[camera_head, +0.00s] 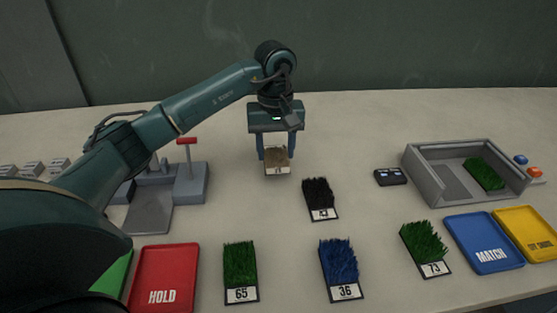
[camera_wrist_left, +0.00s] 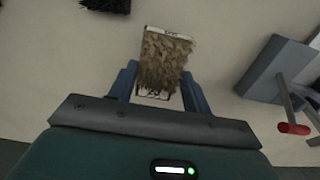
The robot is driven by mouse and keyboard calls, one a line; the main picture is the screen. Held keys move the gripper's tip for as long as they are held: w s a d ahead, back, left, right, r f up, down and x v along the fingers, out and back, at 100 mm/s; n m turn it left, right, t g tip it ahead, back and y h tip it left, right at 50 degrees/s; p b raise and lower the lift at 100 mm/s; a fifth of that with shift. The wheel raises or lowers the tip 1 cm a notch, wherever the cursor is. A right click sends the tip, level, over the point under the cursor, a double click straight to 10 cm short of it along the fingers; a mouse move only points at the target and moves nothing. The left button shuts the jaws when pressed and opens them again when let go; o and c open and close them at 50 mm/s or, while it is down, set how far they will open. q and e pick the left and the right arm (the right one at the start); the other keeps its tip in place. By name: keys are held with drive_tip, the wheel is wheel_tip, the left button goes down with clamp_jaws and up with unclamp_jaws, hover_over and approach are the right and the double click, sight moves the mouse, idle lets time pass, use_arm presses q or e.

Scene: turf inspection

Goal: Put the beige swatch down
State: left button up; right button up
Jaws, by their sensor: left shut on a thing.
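The beige swatch (camera_head: 277,158) is a small card with tan turf and a white label, in the middle of the table in the head view. My left gripper (camera_head: 276,155) is shut on it, one blue finger on each side. In the left wrist view the beige swatch (camera_wrist_left: 165,62) sits between the fingertips of my left gripper (camera_wrist_left: 160,85), with its turf facing the camera. I cannot tell whether the swatch touches the table. My right gripper is not in view.
A black swatch (camera_head: 318,196) lies close by at the lower right. Green (camera_head: 241,264), blue (camera_head: 339,262) and green (camera_head: 424,241) swatches lie in front. A grey device with a red handle (camera_head: 187,142) stands left. A grey tray (camera_head: 430,184), a blue MATCH tray (camera_head: 483,243) and a red HOLD tray (camera_head: 164,278) are around.

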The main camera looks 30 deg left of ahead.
sight(276, 153)
use_arm(q)
drive_tip(key=shift+f, duration=1.9)
drive_tip(key=shift+f, duration=0.2)
drive_tip(key=o, duration=0.9)
drive_tip(key=shift+r, duration=0.1)
